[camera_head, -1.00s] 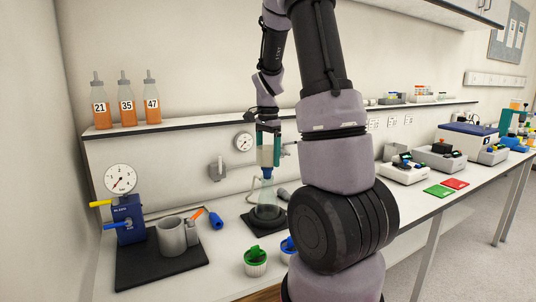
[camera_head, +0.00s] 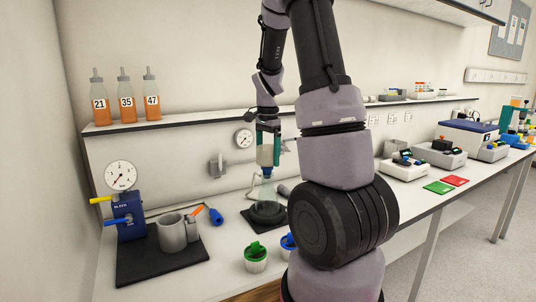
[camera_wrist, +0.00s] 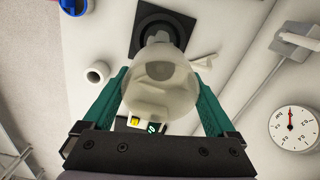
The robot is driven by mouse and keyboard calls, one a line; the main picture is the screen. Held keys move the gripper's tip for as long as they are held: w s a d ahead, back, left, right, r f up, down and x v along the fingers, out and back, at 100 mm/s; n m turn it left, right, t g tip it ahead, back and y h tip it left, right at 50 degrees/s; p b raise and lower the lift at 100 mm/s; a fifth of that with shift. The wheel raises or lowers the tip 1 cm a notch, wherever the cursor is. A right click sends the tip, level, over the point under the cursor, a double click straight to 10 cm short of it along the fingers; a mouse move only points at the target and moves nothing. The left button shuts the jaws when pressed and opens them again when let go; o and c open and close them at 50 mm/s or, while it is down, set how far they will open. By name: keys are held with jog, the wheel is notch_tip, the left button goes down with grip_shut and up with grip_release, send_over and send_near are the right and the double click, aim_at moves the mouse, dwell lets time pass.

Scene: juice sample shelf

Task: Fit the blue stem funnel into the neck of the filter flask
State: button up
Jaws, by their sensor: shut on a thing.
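The blue stem funnel (camera_head: 265,156) has a pale translucent bowl and a blue lower end. In the head view it hangs upright between the teal fingers of my gripper (camera_head: 268,140), which is shut on it. In the wrist view the bowl (camera_wrist: 160,92) fills the space between the fingertips (camera_wrist: 160,88). The clear filter flask (camera_head: 267,192) stands on a dark square mat directly below the funnel. The blue end is at or just above the flask's neck; I cannot tell if it is inside. In the wrist view the bowl hides the flask's neck.
A green-lidded cup (camera_head: 256,256) and a partly hidden blue-lidded one (camera_head: 288,243) stand in front of the flask. A blue pump with a gauge (camera_head: 120,176) and a grey mug (camera_head: 172,232) are at left. A wall dial (camera_head: 243,139) and wall valve (camera_head: 219,166) are behind.

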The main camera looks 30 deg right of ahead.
jog(key=shift+f, duration=0.6)
jog(key=o, duration=1.1)
jog(key=shift+r, duration=0.1)
notch_tip(320, 180, up, 11)
jog(key=shift+f, duration=0.1)
jog(key=s+a+r+n+t, duration=0.2)
jog(key=s+a+r+n, duration=0.1)
jog(key=s, duration=0.3)
jog(key=s+a+r+n+t+y, duration=0.1)
jog(key=s+a+r+n+t, duration=0.1)
jog(key=s+a, duration=0.4)
jog(key=s+a+r+n+t+y, duration=0.1)
jog(key=s+a+r+n+t, duration=0.2)
jog(key=s+n, duration=0.3)
jog(key=shift+s+a+r, duration=0.55)
jog(key=shift+s+a, duration=0.25)
jog(key=shift+s, duration=0.05)
